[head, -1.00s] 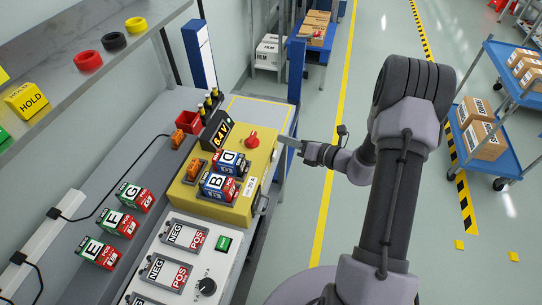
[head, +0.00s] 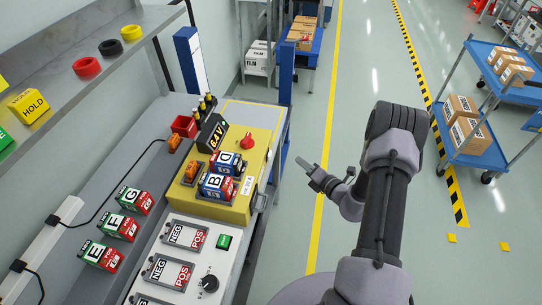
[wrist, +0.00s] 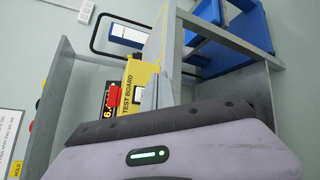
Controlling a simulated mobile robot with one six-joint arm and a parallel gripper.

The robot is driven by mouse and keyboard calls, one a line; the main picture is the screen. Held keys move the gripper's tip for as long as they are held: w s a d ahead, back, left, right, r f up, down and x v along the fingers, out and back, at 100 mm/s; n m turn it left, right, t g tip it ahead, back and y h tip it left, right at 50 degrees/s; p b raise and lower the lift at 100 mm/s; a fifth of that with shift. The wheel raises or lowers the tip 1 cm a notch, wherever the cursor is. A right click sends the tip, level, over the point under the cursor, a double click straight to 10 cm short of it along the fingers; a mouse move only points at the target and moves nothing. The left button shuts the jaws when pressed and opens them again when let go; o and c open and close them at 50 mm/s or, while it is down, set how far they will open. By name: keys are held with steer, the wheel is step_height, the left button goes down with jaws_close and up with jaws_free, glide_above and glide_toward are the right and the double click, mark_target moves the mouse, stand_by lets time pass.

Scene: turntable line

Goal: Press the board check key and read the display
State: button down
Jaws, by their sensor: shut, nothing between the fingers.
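The yellow test board (head: 238,207) stands on the bench with blue-and-red blocks B (head: 214,187) and D (head: 226,163) on it. Its dark display (head: 213,133) reads 6.4V in lit yellow digits. A red knob-like key (head: 247,141) sits on the board's far right part. A green button (head: 223,241) is on the pale panel in front; I cannot read its label. My gripper (head: 302,165) is shut and empty, out over the aisle to the right of the board and apart from it. The wrist view shows the board's TEST BOARD label (wrist: 127,90) and part of the display (wrist: 107,112).
The pale panel (head: 197,268) carries NEG/POS plates and a black dial (head: 209,284). Blocks E, F and G (head: 134,200) lie on the grey bench to the left. A shelf (head: 62,75) hangs above. A blue cart (head: 474,154) with boxes stands right; the aisle floor is open.

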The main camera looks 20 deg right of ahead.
steer(key=w+a, duration=0.4)
steer(key=a, duration=0.2)
stand_by(2.1)
steer(key=shift+w+a, duration=0.2)
steer(key=shift+a, duration=0.1)
steer(key=shift+w+a, duration=0.25)
steer(key=shift+a, duration=0.15)
stand_by(0.6)
stand_by(0.3)
steer(key=shift+s+d, duration=0.5)
steer(key=shift+d, duration=0.2)
steer(key=s+d, duration=0.2)
steer(key=d, duration=0.2)
steer(key=shift+s+d, duration=0.1)
steer(key=shift+s, duration=0.3)
